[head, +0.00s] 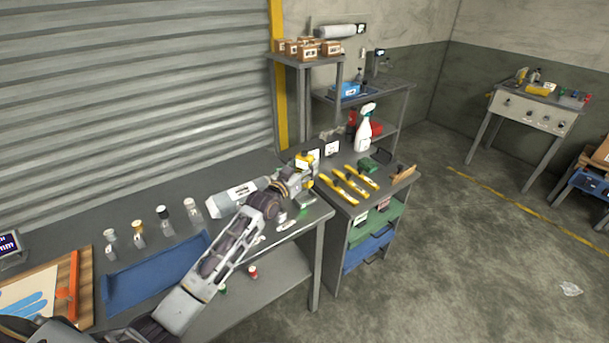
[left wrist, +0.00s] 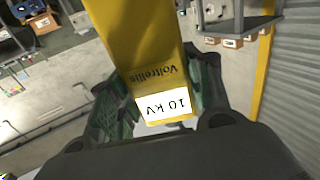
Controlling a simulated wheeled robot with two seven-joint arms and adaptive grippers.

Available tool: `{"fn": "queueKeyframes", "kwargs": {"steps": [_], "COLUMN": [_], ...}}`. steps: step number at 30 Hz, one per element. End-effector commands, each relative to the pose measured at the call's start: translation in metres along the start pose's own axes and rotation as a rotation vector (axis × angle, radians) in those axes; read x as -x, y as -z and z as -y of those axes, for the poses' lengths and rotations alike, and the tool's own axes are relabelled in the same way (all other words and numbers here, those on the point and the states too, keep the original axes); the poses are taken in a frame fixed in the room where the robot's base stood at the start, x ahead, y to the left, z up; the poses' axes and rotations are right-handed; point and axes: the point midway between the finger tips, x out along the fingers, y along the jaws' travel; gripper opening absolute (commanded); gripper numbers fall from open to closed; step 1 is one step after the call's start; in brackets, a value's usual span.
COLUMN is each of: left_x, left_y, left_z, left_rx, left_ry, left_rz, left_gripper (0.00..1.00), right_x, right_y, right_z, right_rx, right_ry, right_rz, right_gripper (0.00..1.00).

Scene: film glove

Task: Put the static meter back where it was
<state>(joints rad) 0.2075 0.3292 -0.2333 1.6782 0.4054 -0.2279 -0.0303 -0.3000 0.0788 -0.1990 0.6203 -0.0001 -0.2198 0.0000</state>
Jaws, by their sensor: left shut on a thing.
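The static meter (left wrist: 150,55) is a yellow body marked "Voltrellis" with a white "10 kV" label. It fills the middle of the left wrist view, between the green-lit fingers of my left gripper (left wrist: 150,108), which is shut on it. In the head view, my left gripper (head: 303,176) holds the meter (head: 305,163) over the right end of the long workbench, by the cart. The gripper hides part of the meter there. My right gripper does not show.
The cart (head: 335,204) to the right bears several yellow tools (head: 350,186), a white spray bottle (head: 364,130) and a green item (head: 368,164).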

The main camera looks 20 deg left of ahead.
Motion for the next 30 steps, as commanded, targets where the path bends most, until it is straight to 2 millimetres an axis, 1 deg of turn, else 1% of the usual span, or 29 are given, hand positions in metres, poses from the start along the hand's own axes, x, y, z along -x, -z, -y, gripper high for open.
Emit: {"fn": "queueKeyframes", "kwargs": {"steps": [2,5,12,14,30], "left_x": [0.000,0.000,0.000,0.000,0.000], "left_y": [-0.001,-0.007,-0.031,-0.035,-0.041], "left_z": [0.000,0.000,0.001,0.000,0.000], "left_rx": [0.000,0.000,0.000,0.001,0.000], "left_ry": [0.000,0.000,0.001,0.000,0.000], "left_rz": [-0.001,0.000,-0.001,-0.001,-0.002], "left_gripper": [0.21,0.21,0.21,0.21,0.21], "right_x": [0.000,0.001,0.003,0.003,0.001], "right_y": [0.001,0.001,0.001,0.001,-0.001], "right_z": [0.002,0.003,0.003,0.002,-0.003], "right_rx": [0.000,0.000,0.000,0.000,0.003], "right_ry": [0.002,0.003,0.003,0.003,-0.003], "right_rz": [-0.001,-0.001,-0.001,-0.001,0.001], "right_gripper": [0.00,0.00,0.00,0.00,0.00]}}
